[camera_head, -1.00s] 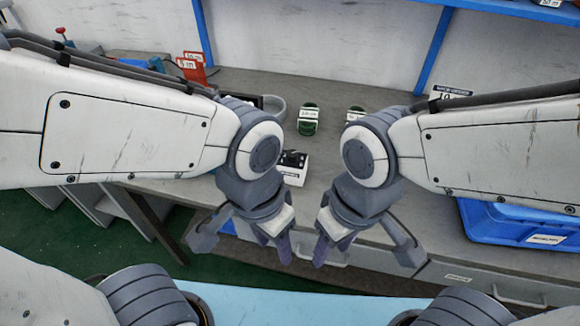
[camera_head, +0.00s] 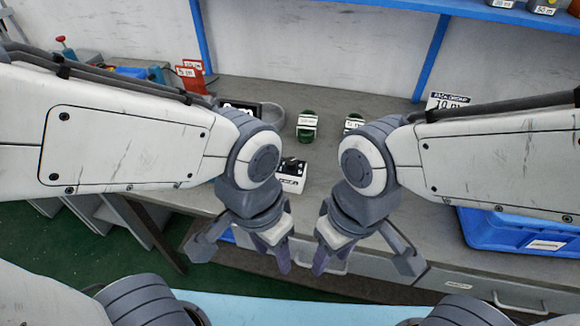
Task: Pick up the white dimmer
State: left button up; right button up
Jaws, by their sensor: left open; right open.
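A small white box with a black top and a label (camera_head: 291,176), which looks like the white dimmer, sits on the grey workbench (camera_head: 330,130) in the head view. My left arm partly hides its left side. My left gripper (camera_head: 243,254) is open and empty, in front of and below the box in the picture. My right gripper (camera_head: 364,260) is open and empty, to the right of the left one. Neither gripper touches the box.
A green labelled item (camera_head: 306,126) stands behind the box. Another labelled item (camera_head: 354,122) is partly hidden by my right arm. A grey tray (camera_head: 270,113) stands back left. Red labelled pieces (camera_head: 190,78) are further left. A blue bin (camera_head: 510,232) is at right.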

aim_at(292, 181)
jog(key=u, duration=0.05)
jog(key=k, duration=0.4)
jog(key=u, duration=0.85)
jog(key=i, duration=0.8)
jog(key=z, duration=0.65)
jog(key=i, duration=0.55)
jog(key=z, duration=0.55)
